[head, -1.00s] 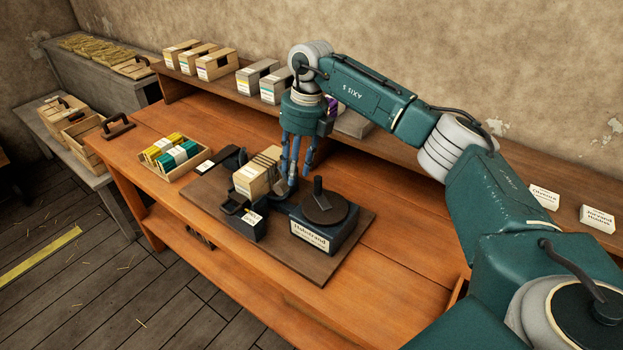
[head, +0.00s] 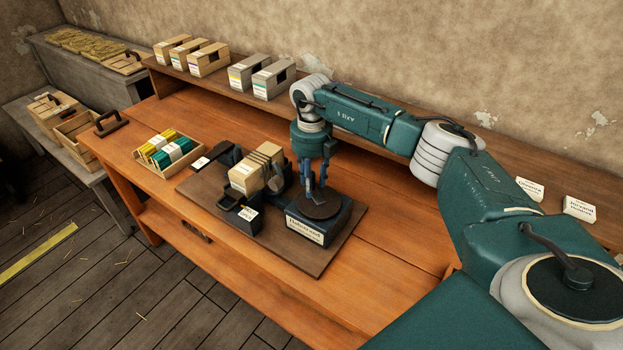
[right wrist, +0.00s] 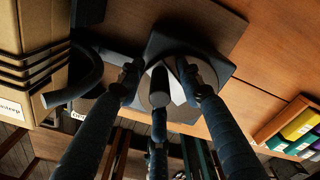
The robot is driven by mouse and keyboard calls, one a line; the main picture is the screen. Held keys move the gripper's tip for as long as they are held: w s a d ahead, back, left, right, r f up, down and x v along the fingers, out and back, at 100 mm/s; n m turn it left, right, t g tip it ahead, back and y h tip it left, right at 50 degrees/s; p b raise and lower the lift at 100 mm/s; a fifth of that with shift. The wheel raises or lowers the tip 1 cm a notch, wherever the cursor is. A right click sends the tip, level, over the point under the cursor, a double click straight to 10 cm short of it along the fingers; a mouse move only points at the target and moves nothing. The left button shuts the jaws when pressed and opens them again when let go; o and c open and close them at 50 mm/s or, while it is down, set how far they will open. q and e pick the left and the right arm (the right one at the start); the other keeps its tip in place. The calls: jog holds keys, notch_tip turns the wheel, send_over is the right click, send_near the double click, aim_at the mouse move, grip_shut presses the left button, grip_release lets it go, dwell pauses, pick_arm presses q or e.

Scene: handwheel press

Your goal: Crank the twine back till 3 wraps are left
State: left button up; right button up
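The press (head: 272,224) sits on a dark board on the orange bench. Its round dark handwheel (head: 330,211) lies on a black base with a white label. A tan block (head: 246,178) with several dark bands around it stands in the press, left of the wheel; it also shows in the right wrist view (right wrist: 25,27). My right gripper (head: 315,196) points down over the handwheel. Its fingertips (right wrist: 160,75) stand apart above the disc in the right wrist view. My left gripper is not in view.
A tray of coloured bundles (head: 150,164) stands left of the press. Cartons (head: 262,79) line the raised back shelf. White cards (head: 579,209) lie on the shelf at the right. Bare bench lies right of the press board.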

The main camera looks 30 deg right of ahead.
jog(key=shift+c, duration=0.5)
grip_shut()
jog(key=shift+a+f+n, duration=0.1)
jog(key=shift+n, duration=0.2)
